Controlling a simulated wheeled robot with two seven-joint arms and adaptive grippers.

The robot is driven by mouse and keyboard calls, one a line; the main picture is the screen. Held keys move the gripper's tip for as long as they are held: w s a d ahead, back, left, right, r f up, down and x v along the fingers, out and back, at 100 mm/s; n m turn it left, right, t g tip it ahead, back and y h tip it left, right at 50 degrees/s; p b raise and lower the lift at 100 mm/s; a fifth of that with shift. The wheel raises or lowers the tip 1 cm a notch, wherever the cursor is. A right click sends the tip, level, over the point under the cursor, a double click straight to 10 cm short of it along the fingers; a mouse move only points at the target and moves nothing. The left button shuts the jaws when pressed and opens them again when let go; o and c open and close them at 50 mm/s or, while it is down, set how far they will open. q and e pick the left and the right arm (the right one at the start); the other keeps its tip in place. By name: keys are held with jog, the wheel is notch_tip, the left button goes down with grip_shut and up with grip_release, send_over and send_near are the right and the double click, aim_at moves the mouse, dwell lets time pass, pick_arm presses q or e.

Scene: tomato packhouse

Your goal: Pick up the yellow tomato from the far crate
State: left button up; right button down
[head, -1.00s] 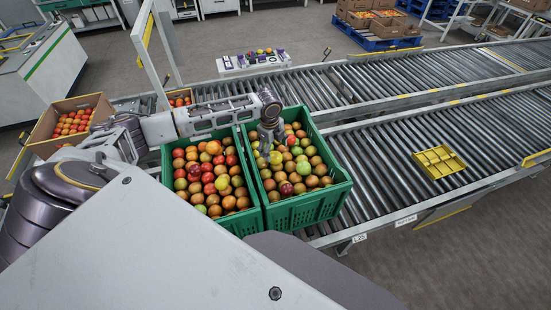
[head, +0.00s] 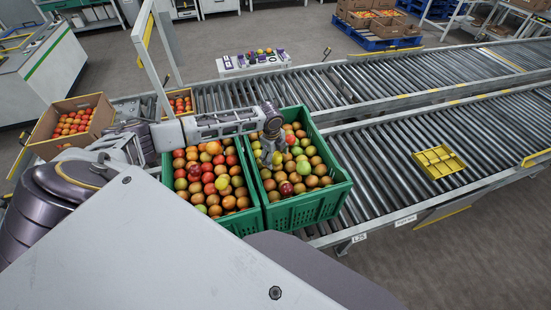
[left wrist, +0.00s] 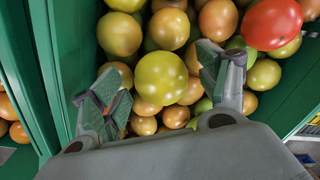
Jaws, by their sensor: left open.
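The yellow tomato (left wrist: 161,78) is a yellow-green ball lying among others in the right-hand green crate (head: 308,210). In the left wrist view it sits between the two fingers of my left gripper (left wrist: 163,88), with a gap on each side. In the head view my left gripper (head: 271,154) points down into that crate, close above the fruit. It is open and holds nothing. The yellow tomato (head: 277,158) shows only partly beside the fingers in the head view. My right gripper is not in view.
A second green crate (head: 245,222) full of tomatoes stands against the left side of the first. In the left wrist view, the crate wall (left wrist: 52,70) runs close left of the fingers, and a red tomato (left wrist: 271,23) lies right. A yellow tray (head: 439,162) sits on the rollers.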

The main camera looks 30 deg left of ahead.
aim_at(275, 154)
pick_arm(q)
jog(key=c, duration=0.8)
jog(key=shift+r, duration=5)
